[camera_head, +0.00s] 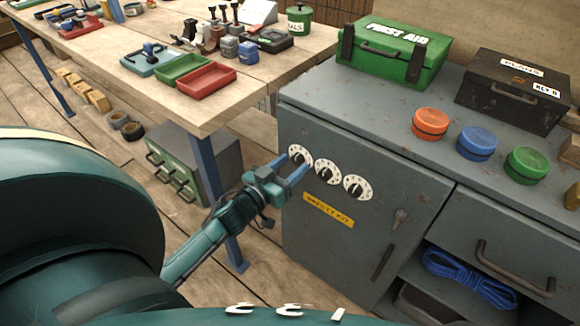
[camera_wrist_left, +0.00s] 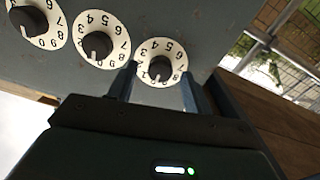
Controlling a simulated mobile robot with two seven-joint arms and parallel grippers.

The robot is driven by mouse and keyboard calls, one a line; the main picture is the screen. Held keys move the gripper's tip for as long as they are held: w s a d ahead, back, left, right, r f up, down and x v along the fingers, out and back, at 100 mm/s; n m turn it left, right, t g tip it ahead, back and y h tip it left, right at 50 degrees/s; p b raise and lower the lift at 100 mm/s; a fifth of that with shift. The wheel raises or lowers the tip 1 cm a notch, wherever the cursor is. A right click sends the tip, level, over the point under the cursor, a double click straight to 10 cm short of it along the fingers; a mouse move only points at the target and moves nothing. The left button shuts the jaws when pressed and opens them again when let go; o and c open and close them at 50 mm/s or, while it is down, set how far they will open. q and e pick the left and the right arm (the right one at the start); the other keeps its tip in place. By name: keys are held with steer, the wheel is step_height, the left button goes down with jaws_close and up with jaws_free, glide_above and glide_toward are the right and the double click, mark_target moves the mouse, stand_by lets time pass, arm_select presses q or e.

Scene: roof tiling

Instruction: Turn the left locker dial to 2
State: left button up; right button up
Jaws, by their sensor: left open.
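The grey locker (camera_head: 345,255) has a row of three white number dials with black knobs. The left dial (camera_head: 297,153) is partly covered by my gripper in the head view. In the left wrist view, which looks upside down, the left dial (camera_wrist_left: 161,50) is the rightmost one. My left gripper (camera_head: 291,168) is at the left dial, with its jaws open. In the wrist view its two fingers (camera_wrist_left: 160,88) straddle the lower part of that dial. I cannot tell whether they touch the knob. The middle dial (camera_head: 327,171) and right dial (camera_head: 357,187) stand clear.
A yellow safety kit label (camera_head: 328,210) and a latch (camera_head: 400,216) are on the locker door. A green first aid box (camera_head: 394,62), a black box (camera_head: 514,90) and coloured round tins (camera_head: 430,122) stand on top. A wooden workbench (camera_head: 140,85) is at the left.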

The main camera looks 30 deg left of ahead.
arm_select(q)
steer(key=shift+w, duration=0.2)
steer(key=c, duration=1)
